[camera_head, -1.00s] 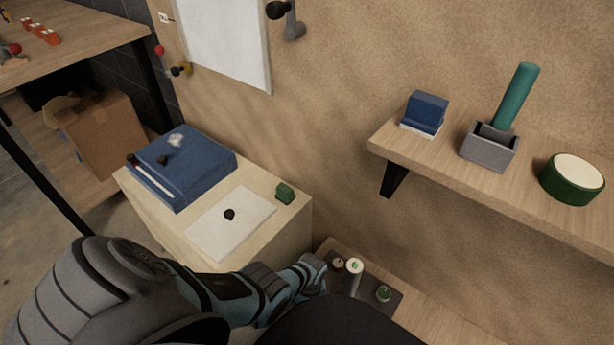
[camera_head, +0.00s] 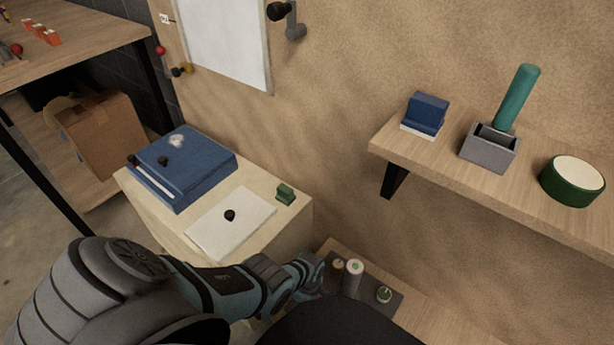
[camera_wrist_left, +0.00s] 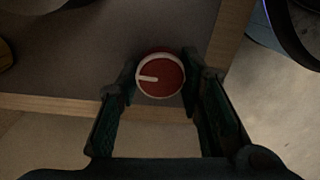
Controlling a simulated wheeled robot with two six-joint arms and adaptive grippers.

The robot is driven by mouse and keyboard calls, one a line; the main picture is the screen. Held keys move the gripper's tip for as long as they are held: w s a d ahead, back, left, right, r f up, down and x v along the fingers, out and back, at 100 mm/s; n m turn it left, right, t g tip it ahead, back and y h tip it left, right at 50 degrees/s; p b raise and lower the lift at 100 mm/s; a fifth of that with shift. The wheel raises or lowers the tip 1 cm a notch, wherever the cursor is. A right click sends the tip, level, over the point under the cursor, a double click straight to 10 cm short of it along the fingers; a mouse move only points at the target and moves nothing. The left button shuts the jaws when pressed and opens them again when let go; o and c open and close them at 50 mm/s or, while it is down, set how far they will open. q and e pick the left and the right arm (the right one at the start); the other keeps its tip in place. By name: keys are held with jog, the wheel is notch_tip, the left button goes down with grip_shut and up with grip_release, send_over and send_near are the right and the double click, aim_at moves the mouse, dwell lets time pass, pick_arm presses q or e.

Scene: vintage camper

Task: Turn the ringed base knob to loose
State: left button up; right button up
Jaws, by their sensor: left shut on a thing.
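The ringed knob (camera_wrist_left: 168,84) shows in the left wrist view as a round red cap with a white ring along its edge and a white pointer line aimed left. My left gripper (camera_wrist_left: 162,88) has a finger on either side of it and is shut on it. In the head view my left gripper (camera_head: 316,280) reaches down to the left side of a dark panel (camera_head: 398,304); I cannot make out the red knob there. My right gripper is not in view.
A pale cylinder (camera_head: 353,276), a brownish post (camera_head: 337,270) and a small green-and-white knob (camera_head: 384,294) stand on the panel close to my left gripper. A cabinet with a blue case (camera_head: 195,170) stands to the left. A wall shelf (camera_head: 400,152) juts out above right.

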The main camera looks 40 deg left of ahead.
pick_arm(q)
jog(key=shift+n, duration=0.3)
jog(key=o, duration=1.2)
jog(key=shift+c, duration=0.2)
jog(key=shift+w+r, duration=0.15)
jog(key=shift+r, duration=0.3)
notch_tip(320, 180, up, 6)
jog(key=shift+r, duration=0.25)
